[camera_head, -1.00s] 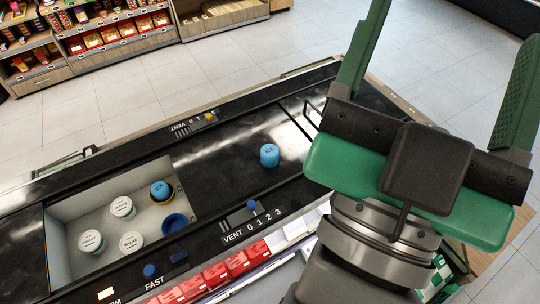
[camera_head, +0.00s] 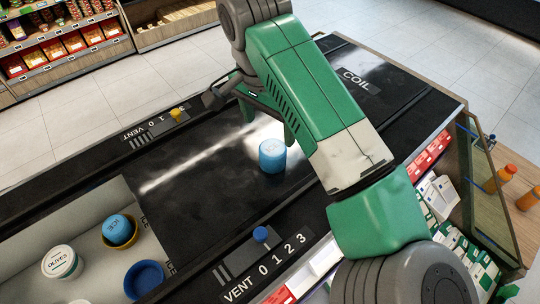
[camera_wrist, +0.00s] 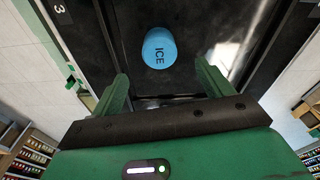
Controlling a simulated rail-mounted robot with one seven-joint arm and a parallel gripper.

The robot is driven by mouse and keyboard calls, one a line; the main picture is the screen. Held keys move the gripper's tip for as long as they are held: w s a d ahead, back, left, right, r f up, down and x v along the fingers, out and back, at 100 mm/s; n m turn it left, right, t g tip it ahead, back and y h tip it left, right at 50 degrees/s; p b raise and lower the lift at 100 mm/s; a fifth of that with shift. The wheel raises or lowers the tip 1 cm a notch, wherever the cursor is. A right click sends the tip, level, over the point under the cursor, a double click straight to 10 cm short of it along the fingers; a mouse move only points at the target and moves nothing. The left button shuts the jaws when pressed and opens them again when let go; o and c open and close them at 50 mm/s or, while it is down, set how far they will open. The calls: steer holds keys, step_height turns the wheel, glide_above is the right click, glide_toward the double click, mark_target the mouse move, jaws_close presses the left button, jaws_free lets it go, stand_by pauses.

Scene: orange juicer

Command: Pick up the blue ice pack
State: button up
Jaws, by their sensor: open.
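A blue cylindrical ice pack (camera_head: 272,156) stands on the black counter surface, right of the sunken bin. My gripper (camera_wrist: 162,72) is open and empty, apart from the pack. In the head view my gripper (camera_head: 268,126) is just beyond the pack, partly hidden by my arm. A second blue ICE piece (camera_head: 117,228) sits in a yellow holder in the bin.
The bin (camera_head: 75,212) at left holds a white OLIVES tub (camera_head: 61,262) and an empty-looking blue bowl (camera_head: 144,277). A VENT slider with a blue knob (camera_head: 260,234) is in front of the pack; another with a yellow knob (camera_head: 176,115) is behind. Counter around the pack is clear.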

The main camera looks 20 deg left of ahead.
mark_target(272, 148)
steer(key=f, duration=0.5)
steer(key=w+f+b, duration=0.1)
steer(key=f, duration=0.1)
steer(key=shift+d+f, duration=0.15)
steer(key=shift+d, duration=0.05)
steer(key=shift+c, duration=0.5)
steer(key=c, duration=1)
